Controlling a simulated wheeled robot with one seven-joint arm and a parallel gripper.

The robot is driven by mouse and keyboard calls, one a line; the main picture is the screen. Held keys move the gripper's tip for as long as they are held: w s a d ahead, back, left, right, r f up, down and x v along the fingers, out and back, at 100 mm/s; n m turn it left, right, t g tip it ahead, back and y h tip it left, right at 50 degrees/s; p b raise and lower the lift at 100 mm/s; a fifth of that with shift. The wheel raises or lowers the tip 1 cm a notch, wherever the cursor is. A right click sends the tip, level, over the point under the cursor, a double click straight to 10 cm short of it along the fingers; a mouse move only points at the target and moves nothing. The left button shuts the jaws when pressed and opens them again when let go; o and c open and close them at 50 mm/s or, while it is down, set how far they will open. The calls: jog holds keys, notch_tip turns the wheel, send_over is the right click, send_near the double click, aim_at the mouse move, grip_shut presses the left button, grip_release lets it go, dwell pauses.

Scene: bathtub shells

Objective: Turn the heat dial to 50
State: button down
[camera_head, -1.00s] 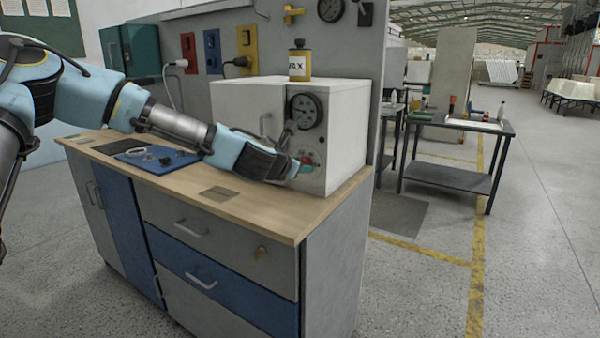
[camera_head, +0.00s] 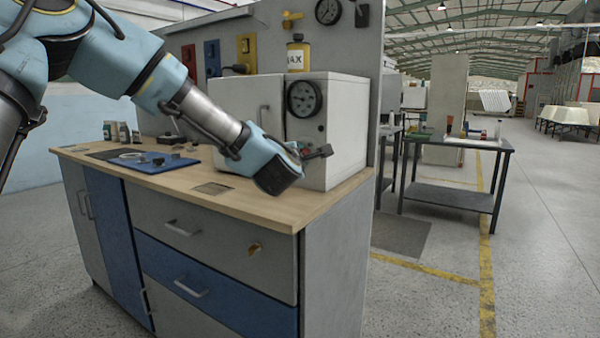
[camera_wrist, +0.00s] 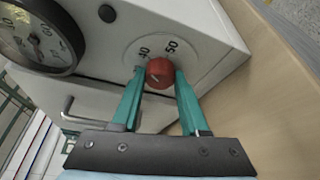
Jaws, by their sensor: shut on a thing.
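The heat dial is a red round knob (camera_wrist: 160,73) on the front of the white box (camera_head: 342,135). Numbers on the plate around it show in the wrist view, with 50 at the upper right and a partly covered number to its left. A light pointer mark on the knob is too small to read surely. My gripper (camera_wrist: 159,80) has its two teal fingers on either side of the knob, shut on it. In the head view the gripper (camera_head: 312,152) is at the box's front, and the knob is hidden there.
A round gauge (camera_head: 304,98) sits above the dial on the box, also large in the wrist view (camera_wrist: 38,36). A yellow WAX can (camera_head: 298,56) stands on top. A blue mat (camera_head: 150,161) with small parts lies left on the wooden bench top (camera_head: 235,200).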

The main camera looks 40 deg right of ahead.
jog(key=m+b, duration=0.1)
jog(key=b, duration=0.1)
jog(key=f+m+t+h+b, duration=0.1)
jog(key=m+b, duration=0.1)
jog(key=b, duration=0.1)
jog(key=m+h+b, duration=0.1)
jog(key=m+b, duration=0.2)
jog(key=b, duration=0.2)
jog(key=shift+m+t, duration=0.4)
jog(key=m+h+b, duration=0.1)
jog(key=m+b, duration=0.2)
jog(key=b, duration=0.1)
jog(key=shift+h, duration=0.3)
jog(key=shift+m, duration=0.4)
jog(key=shift+r+m+g+b, duration=0.15)
jog(key=shift+m+g+b, duration=0.15)
jog(key=shift+b, duration=0.2)
jog(key=shift+c, duration=2.1)
grip_release()
jog(key=v, duration=1)
jog(key=shift+s+a+f, duration=0.1)
jog(key=shift+a+f, duration=0.15)
jog(key=shift+a, duration=0.1)
